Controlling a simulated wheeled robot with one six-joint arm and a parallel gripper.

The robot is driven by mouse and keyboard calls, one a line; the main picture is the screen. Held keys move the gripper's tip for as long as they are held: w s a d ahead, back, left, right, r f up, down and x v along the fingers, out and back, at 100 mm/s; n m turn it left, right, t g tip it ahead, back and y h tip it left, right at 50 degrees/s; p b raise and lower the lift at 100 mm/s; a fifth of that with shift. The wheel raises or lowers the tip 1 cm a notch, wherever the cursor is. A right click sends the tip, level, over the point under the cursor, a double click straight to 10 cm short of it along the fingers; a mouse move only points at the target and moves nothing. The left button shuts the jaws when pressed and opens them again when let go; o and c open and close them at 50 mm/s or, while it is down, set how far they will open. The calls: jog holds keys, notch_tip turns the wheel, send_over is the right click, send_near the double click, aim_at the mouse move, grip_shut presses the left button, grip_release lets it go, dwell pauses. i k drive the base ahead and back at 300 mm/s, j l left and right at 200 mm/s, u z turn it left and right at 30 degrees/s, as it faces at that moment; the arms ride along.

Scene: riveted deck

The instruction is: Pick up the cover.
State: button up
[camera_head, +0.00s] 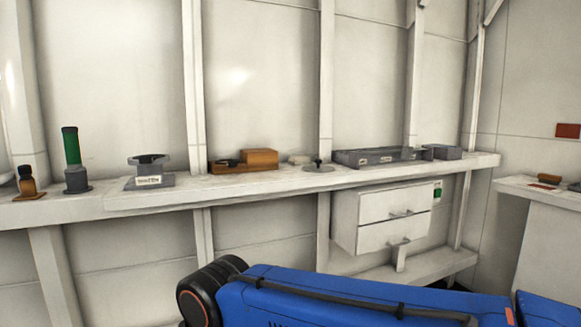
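A flat grey disc with a dark knob (318,168) lies on the long white shelf (230,188), right of centre. It looks like a lid and may be the cover, but I cannot be sure from this view. It stands between a small pale round piece (299,159) and a long grey tray (380,158). My blue arm crosses the bottom of the view, below and in front of the shelf. My gripper is out of view.
On the shelf's left are a small brown-and-black item (27,184), a green cylinder on a grey base (72,160) and a labelled grey holder (150,172). An orange-brown box (259,159) sits mid-shelf. A white drawer unit (388,217) hangs below.

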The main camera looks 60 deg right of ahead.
aim_at(318, 168)
jog(key=z, duration=0.4)
jog(key=l+z, duration=0.15)
jog(key=z, duration=0.25)
jog(key=l+z, duration=0.1)
jog(key=z, duration=0.3)
jog(key=l+z, duration=0.15)
jog(key=z, duration=0.25)
